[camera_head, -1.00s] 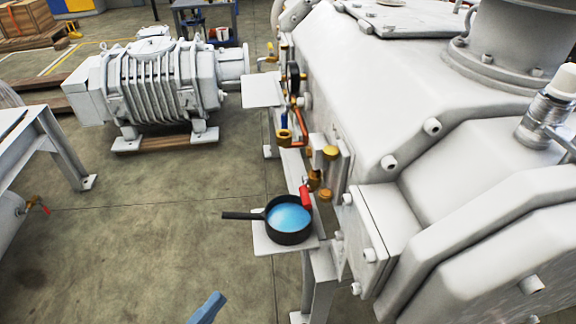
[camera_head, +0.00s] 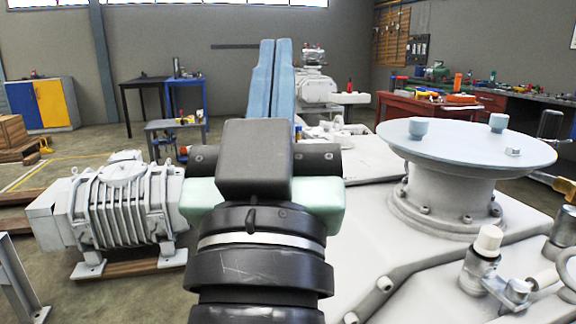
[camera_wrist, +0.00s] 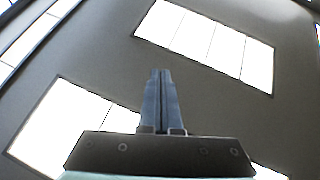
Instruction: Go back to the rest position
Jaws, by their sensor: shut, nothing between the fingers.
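My gripper (camera_head: 275,46) is raised in the middle of the head view, with its two blue fingers pointing up and away from me. The fingers are side by side, shut and empty. In the wrist view the gripper (camera_wrist: 160,74) also shows shut, pointing up toward the ceiling, with nothing between or near the fingertips. My wrist hides part of the scene behind it in the head view.
A large white pump housing (camera_head: 440,265) with a round flange (camera_head: 465,143) stands close on the right. A ribbed white machine (camera_head: 118,208) stands at left on wooden skids. Workbenches and a blue-yellow cabinet (camera_head: 45,104) are farther back. Bright panels (camera_wrist: 205,45) show overhead.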

